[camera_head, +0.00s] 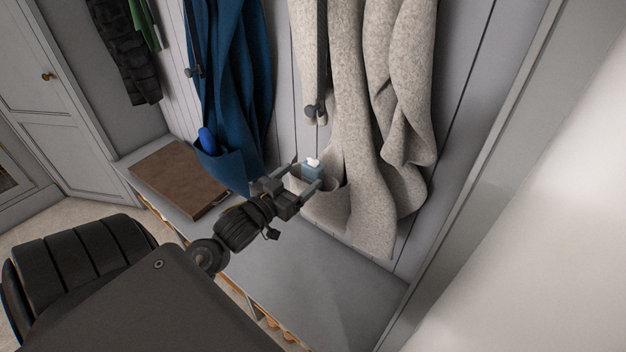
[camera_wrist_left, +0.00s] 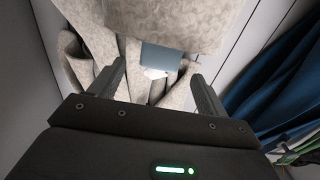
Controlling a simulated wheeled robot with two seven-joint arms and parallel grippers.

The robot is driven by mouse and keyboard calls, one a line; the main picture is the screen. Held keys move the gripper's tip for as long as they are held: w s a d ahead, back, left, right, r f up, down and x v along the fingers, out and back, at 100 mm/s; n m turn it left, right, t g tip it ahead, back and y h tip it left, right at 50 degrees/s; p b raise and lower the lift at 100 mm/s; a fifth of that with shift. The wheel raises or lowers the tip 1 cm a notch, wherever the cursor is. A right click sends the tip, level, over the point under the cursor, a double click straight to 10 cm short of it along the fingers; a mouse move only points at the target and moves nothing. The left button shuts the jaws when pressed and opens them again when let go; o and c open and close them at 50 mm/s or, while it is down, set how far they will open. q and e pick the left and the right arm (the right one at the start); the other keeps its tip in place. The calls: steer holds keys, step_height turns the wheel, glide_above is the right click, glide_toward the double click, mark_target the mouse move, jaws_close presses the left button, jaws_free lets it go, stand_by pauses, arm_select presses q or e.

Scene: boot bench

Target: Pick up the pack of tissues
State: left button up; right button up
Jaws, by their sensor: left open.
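The pack of tissues (camera_head: 313,171) is a small blue packet with a white tissue at its top. It sticks up out of the pocket of the beige coat (camera_head: 327,206). In the left wrist view the blue pack (camera_wrist_left: 160,57) shows between the fingers, with its white tissue (camera_wrist_left: 155,73) toward me. My left gripper (camera_head: 308,174) is open, its two fingers at either side of the pack. I cannot tell whether they touch it. The lower part of the pack is hidden in the pocket. My right gripper is not in view.
A blue coat (camera_head: 236,90) with a blue object (camera_head: 208,140) in its pocket hangs to the left. A brown flat box or board (camera_head: 180,179) lies on the grey bench (camera_head: 330,285). The bench's right part is clear. A wall (camera_head: 540,220) bounds the right side.

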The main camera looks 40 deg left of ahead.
mark_target(309, 171)
arm_select(q)
steer(key=shift+w, duration=0.5)
steer(key=shift+w+p, duration=0.3)
steer(key=w, duration=0.1)
steer(key=w+p, duration=0.1)
steer(key=w, duration=0.2)
steer(key=shift+w+f, duration=0.25)
steer(key=shift+w, duration=0.05)
steer(key=shift+s, duration=0.1)
steer(key=c, duration=1.1)
steer(key=shift+o, duration=0.2)
steer(key=shift+r, duration=0.1)
